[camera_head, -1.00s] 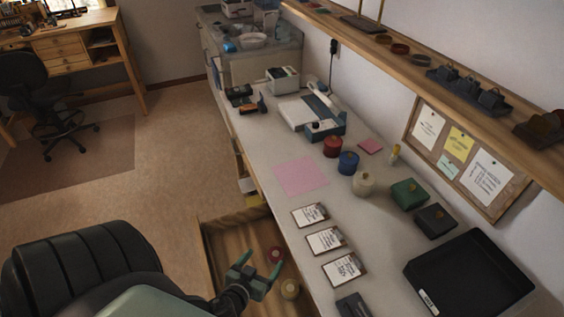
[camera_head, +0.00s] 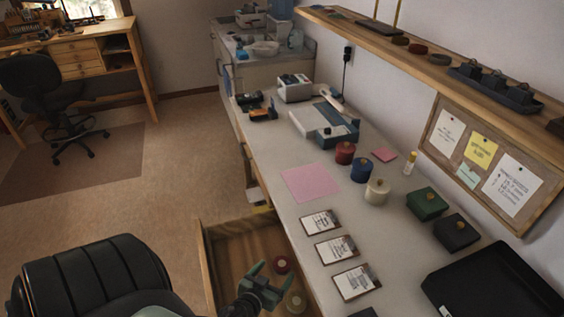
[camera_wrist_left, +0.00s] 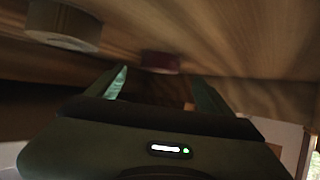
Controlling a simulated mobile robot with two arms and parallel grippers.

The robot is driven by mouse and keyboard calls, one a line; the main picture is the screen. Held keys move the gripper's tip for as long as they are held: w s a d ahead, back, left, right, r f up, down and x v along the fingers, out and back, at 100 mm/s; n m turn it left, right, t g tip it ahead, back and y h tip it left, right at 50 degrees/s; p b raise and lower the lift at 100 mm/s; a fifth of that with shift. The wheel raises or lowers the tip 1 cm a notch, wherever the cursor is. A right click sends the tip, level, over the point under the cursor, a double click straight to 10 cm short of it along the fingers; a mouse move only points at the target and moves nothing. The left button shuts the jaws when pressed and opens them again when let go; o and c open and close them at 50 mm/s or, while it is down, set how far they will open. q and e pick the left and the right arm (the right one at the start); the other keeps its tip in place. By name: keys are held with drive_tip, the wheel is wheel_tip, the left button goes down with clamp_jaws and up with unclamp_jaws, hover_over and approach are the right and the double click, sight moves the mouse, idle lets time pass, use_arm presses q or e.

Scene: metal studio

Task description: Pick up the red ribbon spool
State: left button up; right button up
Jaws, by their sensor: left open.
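The red ribbon spool (camera_head: 281,263) lies in the open wooden drawer (camera_head: 228,252). It also shows in the left wrist view (camera_wrist_left: 160,62), past the fingertips and roughly between them. A cream spool (camera_head: 297,302) lies in the same drawer, nearer to me; it shows at the top left of the wrist view (camera_wrist_left: 62,27). My left gripper (camera_head: 274,270) is open and empty over the drawer, its fingers pointing toward the red spool. I cannot tell its exact height above the drawer floor. My right gripper is not in view.
The bench (camera_head: 285,222) edge runs along the drawer's right side. On it stand red (camera_head: 345,153), blue (camera_head: 361,171) and cream (camera_head: 377,192) lidded jars, several cards and a black tray (camera_head: 500,285).

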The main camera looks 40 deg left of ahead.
sight(282, 263)
use_arm(q)
drive_tip(key=x, duration=0.4)
drive_tip(key=shift+w+b, duration=0.15)
drive_tip(key=shift+b, duration=0.15)
drive_tip(key=c, duration=1.4)
drive_tip(key=shift+r, duration=0.15)
